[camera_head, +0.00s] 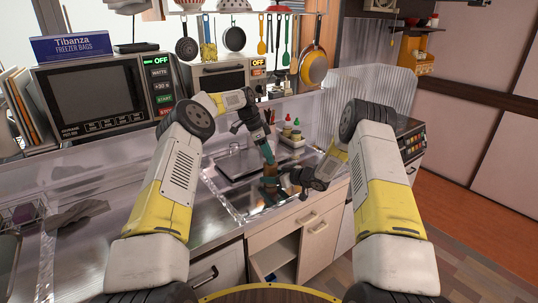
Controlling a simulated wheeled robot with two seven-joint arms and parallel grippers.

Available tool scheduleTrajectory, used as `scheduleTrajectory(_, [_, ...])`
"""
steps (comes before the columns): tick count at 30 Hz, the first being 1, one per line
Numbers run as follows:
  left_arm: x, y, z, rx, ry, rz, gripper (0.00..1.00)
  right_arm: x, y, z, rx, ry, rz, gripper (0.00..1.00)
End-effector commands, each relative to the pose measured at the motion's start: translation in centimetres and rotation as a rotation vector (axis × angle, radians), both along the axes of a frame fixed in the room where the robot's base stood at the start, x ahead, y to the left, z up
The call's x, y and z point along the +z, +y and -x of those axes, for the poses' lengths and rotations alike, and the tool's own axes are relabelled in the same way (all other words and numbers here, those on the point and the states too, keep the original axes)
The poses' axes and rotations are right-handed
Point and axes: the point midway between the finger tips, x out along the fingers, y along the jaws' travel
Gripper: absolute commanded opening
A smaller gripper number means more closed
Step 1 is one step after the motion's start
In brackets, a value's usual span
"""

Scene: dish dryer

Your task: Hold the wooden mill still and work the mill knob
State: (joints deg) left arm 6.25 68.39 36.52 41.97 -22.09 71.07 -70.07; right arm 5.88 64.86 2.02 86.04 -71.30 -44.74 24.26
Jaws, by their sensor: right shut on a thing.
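The wooden mill (270,171) is a small, dark brown upright shape over the sink area in the middle of the view. My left gripper (267,153) comes down from above to the top of the mill, where the knob is hidden or too small to make out. Whether its fingers are closed on the knob cannot be seen. My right gripper (282,182) reaches in from the right, lower down, and is shut on the mill's body. Its fingers partly cover the mill.
The steel sink (225,182) lies around the mill, with bottles (291,128) in a rack behind. A microwave (95,95) stands at the back left. Pans and utensils (234,38) hang above. A grey cloth (78,214) lies on the left counter, and the counter front is clear.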

Motion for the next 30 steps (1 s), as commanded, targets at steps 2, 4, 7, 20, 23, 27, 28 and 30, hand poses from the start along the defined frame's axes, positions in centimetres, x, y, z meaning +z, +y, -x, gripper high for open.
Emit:
scheduleTrajectory(2, [0.0,0.0,0.0,0.0,0.0,0.001,0.53,0.0,0.0,0.0,-0.001,0.0,0.0,0.0])
scheduleTrajectory(4, [0.0,-0.1,0.0,0.0,0.001,0.001,0.53,0.0,0.0,0.0,-0.001,0.0,0.0,0.0])
scheduleTrajectory(7, [0.0,-0.1,0.0,0.0,0.001,0.001,0.53,0.0,0.0,0.0,0.0,0.0,0.0,0.0])
scheduleTrajectory(20, [4.9,1.9,0.1,0.002,-0.004,0.002,0.53,0.0,0.0,0.0,0.0,-0.001,0.001,0.0])
scheduleTrajectory(23, [6.9,2.7,0.2,0.002,-0.003,0.001,0.53,0.0,0.0,0.0,0.0,-0.001,0.001,0.0])
scheduleTrajectory(27, [9.1,3.7,0.3,0.001,-0.002,0.001,0.53,0.0,0.0,0.0,0.0,-0.001,0.001,0.0])
scheduleTrajectory(28, [9.5,3.8,0.3,0.0,-0.001,0.001,0.53,0.0,0.0,0.0,0.0,-0.001,0.001,0.0])
scheduleTrajectory(30, [10.2,4.2,0.4,0.0,-0.001,0.0,0.53,0.0,0.0,0.0,0.0,-0.001,0.001,0.0])
